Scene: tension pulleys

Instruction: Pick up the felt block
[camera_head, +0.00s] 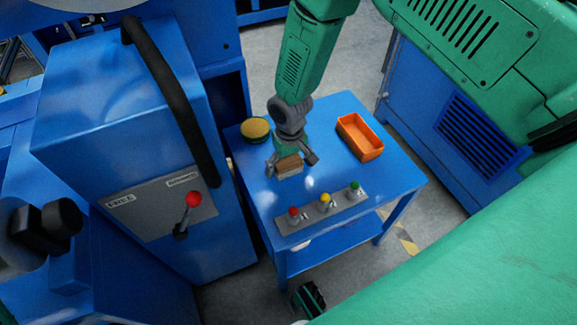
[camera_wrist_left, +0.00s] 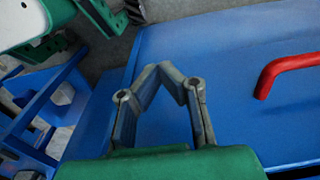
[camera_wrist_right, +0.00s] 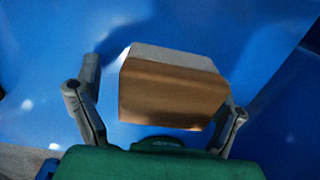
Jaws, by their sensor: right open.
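The felt block (camera_head: 289,166) is a small brown block with a pale grey layer on one side. It sits on the blue table (camera_head: 399,184). My right gripper (camera_head: 292,167) is open around the block, one finger on each side. In the right wrist view the block (camera_wrist_right: 172,95) lies between the spread fingers (camera_wrist_right: 162,92). A gap shows at the left finger; contact at the right finger cannot be told. In the left wrist view my left gripper (camera_wrist_left: 160,69) has its fingertips together with nothing between them.
An orange tray (camera_head: 359,138) stands right of the block, and a round yellow-topped container (camera_head: 255,129) stands left. A panel with red, yellow and green controls (camera_head: 324,207) lies at the table's front. A blue machine with a red-knobbed lever (camera_head: 193,199) stands close on the left.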

